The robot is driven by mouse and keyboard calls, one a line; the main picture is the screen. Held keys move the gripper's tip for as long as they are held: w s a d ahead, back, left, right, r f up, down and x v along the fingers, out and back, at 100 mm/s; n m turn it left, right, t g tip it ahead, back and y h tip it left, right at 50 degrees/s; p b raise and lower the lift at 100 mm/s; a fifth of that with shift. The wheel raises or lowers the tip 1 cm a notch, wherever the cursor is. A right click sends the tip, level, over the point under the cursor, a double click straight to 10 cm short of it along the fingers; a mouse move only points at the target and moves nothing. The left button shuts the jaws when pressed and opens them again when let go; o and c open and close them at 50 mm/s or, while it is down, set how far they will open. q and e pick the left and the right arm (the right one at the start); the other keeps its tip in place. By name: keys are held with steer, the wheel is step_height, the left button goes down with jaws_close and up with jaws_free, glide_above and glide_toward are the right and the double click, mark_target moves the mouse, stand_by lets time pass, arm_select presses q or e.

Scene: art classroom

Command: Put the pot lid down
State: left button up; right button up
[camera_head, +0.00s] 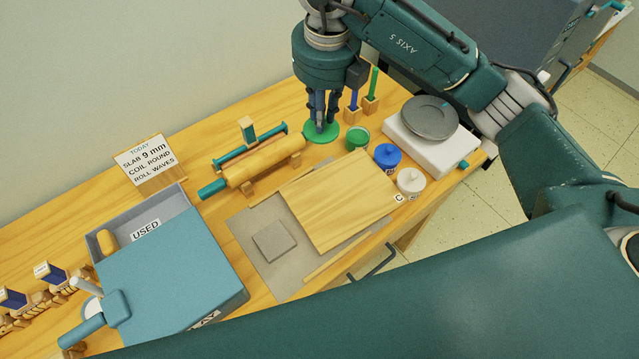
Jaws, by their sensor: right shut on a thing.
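My right gripper (320,127) points down over the back of the table and is shut on the green pot lid (331,136), a flat round disc. The lid is level and close to the tabletop; I cannot tell whether it touches the wood. The green pot (357,138) stands uncovered just to the right of the lid. The lid's middle is partly hidden by the fingers. My left gripper is not in view.
A blue lidded pot (387,156) and a white one (411,181) stand right of a wooden board (340,200). A rolling pin (265,160) lies left of the lid. Blue and green tools stand in blocks (371,104) behind. A scale (432,146) is at right.

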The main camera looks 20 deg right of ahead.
steer(key=f, duration=0.5)
steer(key=f+p, duration=0.1)
steer(key=f, duration=0.4)
steer(key=d+f+p, duration=0.1)
steer(key=f, duration=0.3)
steer(key=shift+w+f, duration=0.15)
steer(key=shift+f, duration=0.25)
steer(key=shift+f+p, duration=0.3)
steer(key=shift+f, duration=0.1)
step_height(320, 180, down, 3)
steer(key=shift+f+p, duration=0.2)
steer(key=shift+p, duration=0.2)
steer(key=shift+f, duration=0.4)
steer(key=o, duration=0.8)
steer(key=shift+c, duration=0.2)
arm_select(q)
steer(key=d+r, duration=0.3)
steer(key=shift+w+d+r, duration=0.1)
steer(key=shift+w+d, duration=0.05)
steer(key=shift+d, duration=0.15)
arm_select(e)
steer(key=shift+o, duration=0.4)
steer(key=shift+r, duration=0.1)
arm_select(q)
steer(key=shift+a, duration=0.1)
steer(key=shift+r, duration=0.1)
arm_select(e)
steer(key=shift+r, duration=0.1)
